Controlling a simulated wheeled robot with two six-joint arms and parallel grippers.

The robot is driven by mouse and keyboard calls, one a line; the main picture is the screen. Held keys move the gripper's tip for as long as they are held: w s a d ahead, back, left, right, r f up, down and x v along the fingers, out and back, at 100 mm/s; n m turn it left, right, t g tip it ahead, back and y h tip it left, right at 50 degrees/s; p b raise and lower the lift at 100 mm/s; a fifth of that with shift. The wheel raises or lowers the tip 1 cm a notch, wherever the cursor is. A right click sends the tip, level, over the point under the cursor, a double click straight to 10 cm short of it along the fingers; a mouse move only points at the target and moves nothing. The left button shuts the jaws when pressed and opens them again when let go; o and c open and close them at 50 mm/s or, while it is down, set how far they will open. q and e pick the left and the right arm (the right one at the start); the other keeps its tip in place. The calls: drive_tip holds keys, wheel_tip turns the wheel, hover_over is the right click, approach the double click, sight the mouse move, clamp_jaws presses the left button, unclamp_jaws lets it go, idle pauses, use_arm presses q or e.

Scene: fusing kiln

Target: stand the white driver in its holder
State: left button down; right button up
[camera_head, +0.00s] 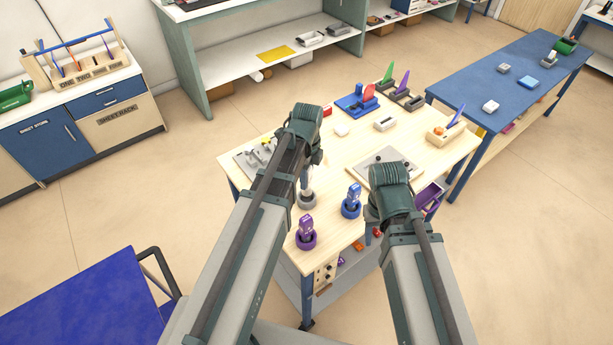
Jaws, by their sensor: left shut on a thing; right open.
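A white driver (308,184) shows partly below my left wrist, upright over a grey ring-shaped holder (307,202) at the table's front left. My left gripper (307,173) is shut on it from above; the arm hides most of its fingers. I cannot tell whether the driver's lower end is inside the holder or just above it. My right gripper (373,212) is open, low by the table's front right edge, its fingers mostly hidden behind its own wrist.
A purple driver stands in a purple holder (306,242), and a blue driver in a blue holder (351,210), both close by. A grey plate (388,165), a wooden block (444,134) and a blue stand (356,105) lie farther back on the table (343,150). Bare tabletop lies between them.

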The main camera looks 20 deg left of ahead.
use_arm(q)
drive_tip(key=shift+f+b, duration=2)
drive_tip(key=shift+b, duration=0.05)
idle(0.4)
drive_tip(key=shift+c, duration=1.8)
unclamp_jaws()
drive_tip(key=shift+r, duration=0.1)
wheel_tip(320, 180, up, 14)
drive_tip(key=p, duration=1.4)
drive_tip(key=shift+f, duration=0.2)
